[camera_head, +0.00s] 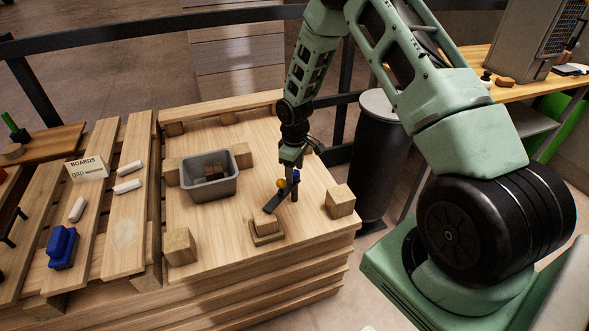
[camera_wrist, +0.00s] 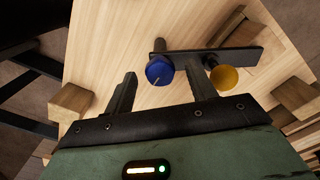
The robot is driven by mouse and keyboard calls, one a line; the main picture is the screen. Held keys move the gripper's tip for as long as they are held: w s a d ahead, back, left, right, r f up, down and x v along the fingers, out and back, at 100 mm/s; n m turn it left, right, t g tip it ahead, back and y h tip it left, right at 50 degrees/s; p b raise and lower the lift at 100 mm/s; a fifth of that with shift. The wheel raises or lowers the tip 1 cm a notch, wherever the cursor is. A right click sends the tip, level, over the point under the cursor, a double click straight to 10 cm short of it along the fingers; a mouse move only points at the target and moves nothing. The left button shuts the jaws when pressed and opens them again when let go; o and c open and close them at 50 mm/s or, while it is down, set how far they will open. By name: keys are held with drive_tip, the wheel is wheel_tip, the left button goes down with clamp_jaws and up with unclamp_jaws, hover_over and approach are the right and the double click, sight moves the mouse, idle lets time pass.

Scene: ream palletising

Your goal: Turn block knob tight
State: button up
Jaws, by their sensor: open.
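A blue round knob (camera_wrist: 159,71) with a pale line on its face and a yellow round knob (camera_wrist: 224,78) sit by a dark flat bar (camera_wrist: 234,56) in the wrist view. In the head view the blue knob (camera_head: 296,175), yellow knob (camera_head: 281,183) and bar (camera_head: 272,203) show small under my gripper. My gripper (camera_wrist: 160,88) is open and empty. The blue knob appears between its two fingers, just beyond the tips; I see no contact. The yellow knob lies right of the right finger. I cannot tell which knob is the block knob.
The wooden table (camera_head: 205,245) carries a grey bin (camera_head: 209,176) with brown pieces, a stepped wood block (camera_head: 266,230) and corner blocks (camera_head: 340,200). A slatted pallet (camera_head: 125,215) with white rolls and a blue item (camera_head: 62,248) stands left. A dark barrel (camera_head: 378,150) stands right.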

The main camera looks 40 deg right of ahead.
drive_tip(key=shift+f, duration=0.15)
drive_tip(key=c, duration=1)
